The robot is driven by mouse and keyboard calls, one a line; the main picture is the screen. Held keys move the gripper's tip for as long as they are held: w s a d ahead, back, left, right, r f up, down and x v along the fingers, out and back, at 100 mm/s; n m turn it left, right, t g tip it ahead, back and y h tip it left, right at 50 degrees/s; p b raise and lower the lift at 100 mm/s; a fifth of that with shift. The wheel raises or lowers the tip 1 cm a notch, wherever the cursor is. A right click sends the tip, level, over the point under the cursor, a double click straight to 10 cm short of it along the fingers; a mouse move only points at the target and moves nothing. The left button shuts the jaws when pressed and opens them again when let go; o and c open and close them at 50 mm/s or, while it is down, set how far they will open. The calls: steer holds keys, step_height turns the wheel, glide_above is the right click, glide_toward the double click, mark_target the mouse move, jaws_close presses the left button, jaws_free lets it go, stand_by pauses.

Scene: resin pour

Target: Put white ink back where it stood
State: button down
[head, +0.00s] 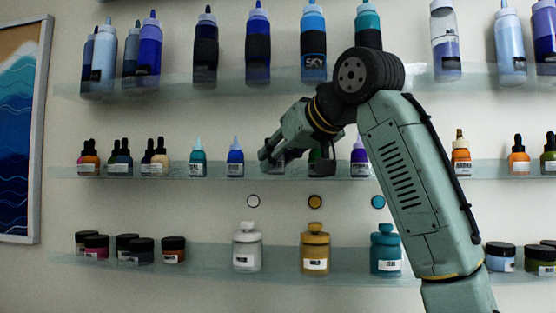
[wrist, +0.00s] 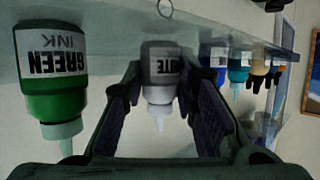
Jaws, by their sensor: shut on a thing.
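The white ink (wrist: 161,72) is a small bottle with a pale grey-white body, white nozzle and a label ending in "ITE". It stands between the two fingers of my gripper (wrist: 160,88), which is shut on it. The wrist view is upside down, so the bottle is upright. In the head view my gripper (head: 270,155) is at the middle shelf (head: 215,174), in the space between the blue bottle (head: 235,159) and the green ink (head: 317,163). The white ink is mostly hidden there. I cannot tell whether its base touches the shelf.
The green ink also stands close beside my gripper in the wrist view (wrist: 52,85). Blue and teal bottles (wrist: 238,66) stand on the other side. The upper shelf (head: 280,76) holds large bottles above my arm. Jars, including a white one (head: 247,250), stand on the lower shelf.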

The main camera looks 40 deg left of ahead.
steer(key=shift+s+f, duration=0.1)
steer(key=shift+f, duration=0.05)
steer(key=shift+f, duration=0.15)
steer(key=c, duration=1.6)
jaws_free()
steer(key=shift+o, duration=0.2)
steer(key=shift+d+r, duration=0.1)
steer(key=shift+r, duration=0.2)
steer(key=v, duration=1.1)
steer(key=shift+d+b, duration=0.35)
steer(key=shift+b, duration=0.1)
steer(key=shift+s, duration=0.2)
